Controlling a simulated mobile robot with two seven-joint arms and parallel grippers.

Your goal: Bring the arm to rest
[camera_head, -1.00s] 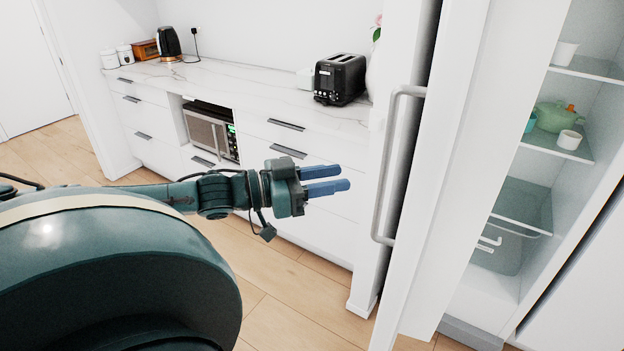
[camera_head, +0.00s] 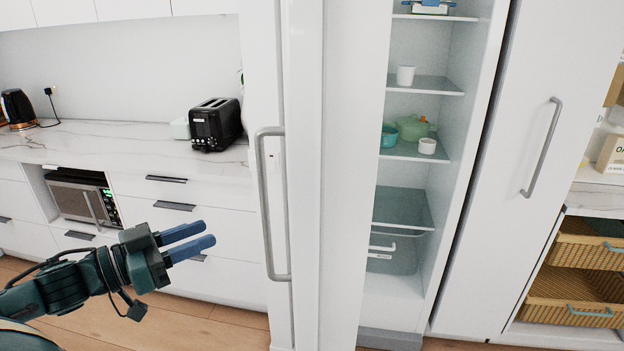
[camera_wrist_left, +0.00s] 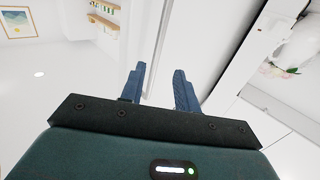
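My left gripper (camera_head: 193,243) is at the lower left of the head view, held in the air in front of the white drawers. Its two blue fingers are apart with nothing between them. The same fingers show in the left wrist view (camera_wrist_left: 160,88), also apart and empty. My left forearm comes in from the lower left. My right gripper is in neither view.
A tall white door (camera_head: 325,180) with a long handle (camera_head: 268,205) stands to the right of my left gripper. Beyond it is an open cabinet with shelves (camera_head: 415,150) of crockery. A toaster (camera_head: 216,125) stands on the marble counter (camera_head: 110,145); a microwave (camera_head: 84,198) sits below.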

